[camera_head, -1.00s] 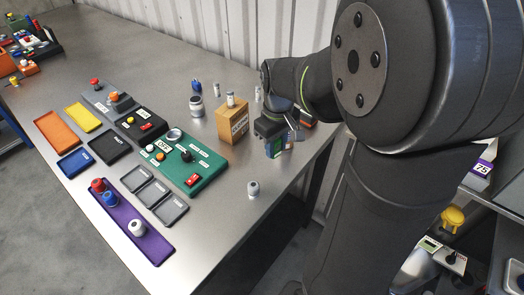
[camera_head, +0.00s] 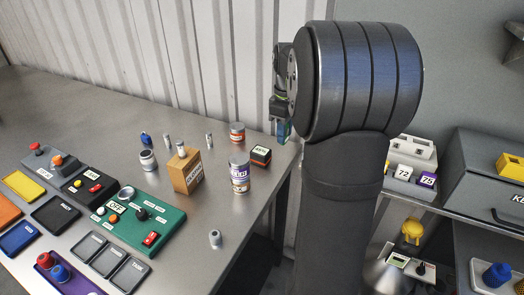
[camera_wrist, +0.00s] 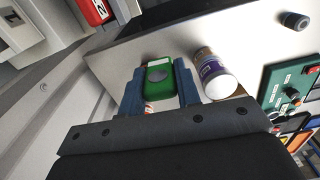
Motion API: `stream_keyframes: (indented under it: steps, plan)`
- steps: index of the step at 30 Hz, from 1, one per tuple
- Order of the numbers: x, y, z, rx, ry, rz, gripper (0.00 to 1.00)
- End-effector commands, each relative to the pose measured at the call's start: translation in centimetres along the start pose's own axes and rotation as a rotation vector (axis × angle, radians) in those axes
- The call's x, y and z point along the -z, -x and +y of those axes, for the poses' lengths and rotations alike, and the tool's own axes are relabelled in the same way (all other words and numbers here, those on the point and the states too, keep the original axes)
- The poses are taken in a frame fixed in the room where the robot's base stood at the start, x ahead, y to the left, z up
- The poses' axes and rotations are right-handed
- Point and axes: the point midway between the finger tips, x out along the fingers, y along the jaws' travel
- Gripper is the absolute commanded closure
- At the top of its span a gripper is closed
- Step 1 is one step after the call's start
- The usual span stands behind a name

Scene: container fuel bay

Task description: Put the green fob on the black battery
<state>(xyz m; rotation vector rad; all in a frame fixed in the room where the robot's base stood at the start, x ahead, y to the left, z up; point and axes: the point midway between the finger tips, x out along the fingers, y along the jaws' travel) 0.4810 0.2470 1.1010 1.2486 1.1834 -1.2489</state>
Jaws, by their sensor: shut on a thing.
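My gripper (camera_wrist: 160,88) is shut on the green fob (camera_wrist: 158,78), which has a grey round button and a pale label. The fob sits between the two blue fingers in the wrist view. In the head view my gripper (camera_head: 283,130) hangs at the far right edge of the table, partly hidden by my arm, with a bit of green showing. A small black block with red trim and a white label (camera_head: 260,156) lies on the table just left of it. I cannot tell whether this block is the black battery.
A white and purple can (camera_head: 239,174) stands near the block, with a red-banded tin (camera_head: 237,132) behind. A shelf at right holds a white rack (camera_head: 408,170) with labels 72 and 75.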

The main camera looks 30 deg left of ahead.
Motion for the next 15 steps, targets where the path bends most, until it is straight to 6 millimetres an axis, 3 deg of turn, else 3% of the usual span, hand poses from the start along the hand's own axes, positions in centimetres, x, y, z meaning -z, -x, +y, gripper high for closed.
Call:
stream_keyframes:
  steps: [1,6,11,15]
  plan:
    - [-0.2,0.2,1.7,-0.001,0.008,0.0,0.91]
    - [-0.8,0.8,5.0,0.0,0.04,0.0,0.91]
    - [-0.4,0.6,5.9,0.001,0.055,0.0,0.91]
    - [2.1,-1.0,5.7,0.002,0.059,-0.001,0.91]
